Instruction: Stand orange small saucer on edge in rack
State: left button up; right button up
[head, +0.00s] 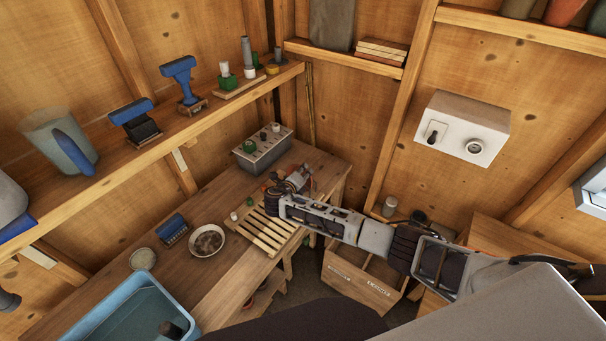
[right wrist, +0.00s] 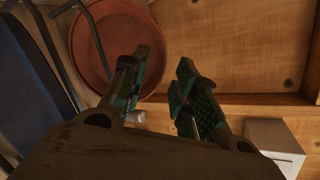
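The lower part of the saucer is hidden by the finger. In the head view the gripper hides most of this spot. My left gripper is not in view.
A bowl (head: 207,240), a blue brush-like block (head: 173,229) and a blue tub (head: 128,307) are along the bench. A wooden crate (head: 360,283) sits below. A shelf (head: 150,147) runs above the left side.

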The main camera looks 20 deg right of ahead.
jog(key=shift+s+a+f, duration=0.1)
jog(key=shift+f, duration=0.05)
jog(key=v, duration=1.1)
jog(key=shift+s+a+r, duration=0.2)
jog(key=shift+a+r, duration=0.05)
jog(key=shift+r, duration=0.1)
dwell(0.6)
